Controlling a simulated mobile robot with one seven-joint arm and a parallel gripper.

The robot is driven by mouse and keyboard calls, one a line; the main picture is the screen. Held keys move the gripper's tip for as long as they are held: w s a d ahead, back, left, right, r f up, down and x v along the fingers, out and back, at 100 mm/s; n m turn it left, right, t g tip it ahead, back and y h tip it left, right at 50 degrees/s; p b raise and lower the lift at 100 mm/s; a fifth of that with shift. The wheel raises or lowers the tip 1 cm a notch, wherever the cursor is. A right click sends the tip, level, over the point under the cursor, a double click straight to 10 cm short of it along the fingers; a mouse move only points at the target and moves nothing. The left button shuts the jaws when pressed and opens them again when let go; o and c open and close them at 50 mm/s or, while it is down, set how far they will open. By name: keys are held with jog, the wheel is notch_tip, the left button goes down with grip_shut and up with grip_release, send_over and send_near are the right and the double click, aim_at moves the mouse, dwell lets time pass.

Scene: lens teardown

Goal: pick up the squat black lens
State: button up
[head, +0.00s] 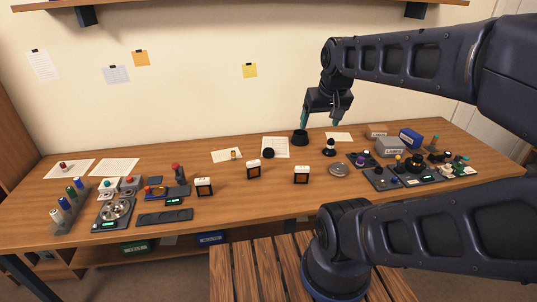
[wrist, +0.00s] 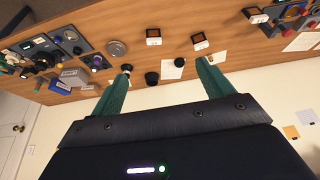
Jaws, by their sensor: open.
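A squat black lens (head: 300,137) stands upright near the back edge of the table, right of a white sheet. In the wrist view a black cylinder, which looks like this lens (wrist: 152,79), shows between the fingers. A smaller round black piece (head: 268,153) lies on the sheet; it also shows in the wrist view (wrist: 179,62). My gripper (head: 320,121) is open and empty, above the table's back edge, with one green finger just above the lens in the head view. I see no contact.
A black-and-white upright piece (head: 329,147) stands right of the lens. A round metal dish (head: 339,170) and small orange-screened boxes (head: 253,169) stand nearer. A dark tray of parts (head: 405,180) is at the right. The wall is close behind.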

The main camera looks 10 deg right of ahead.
jog(key=w+f+n+h, duration=0.15)
jog(key=w+n, duration=0.45)
jog(key=w, duration=0.6)
jog(key=n+g+h, duration=0.1)
jog(key=n+h, duration=0.1)
jog(key=n, duration=1.9)
send_over(268, 150)
jog(key=s+a, duration=0.3)
jog(key=a, duration=0.1)
notch_tip(268, 150, down, 28)
jog(key=x, duration=0.5)
jog(key=shift+d+f, duration=0.1)
jog(key=shift+d, duration=0.1)
jog(key=shift+x, duration=2.6)
jog(key=shift+s+d, duration=0.15)
jog(key=c, duration=1.1)
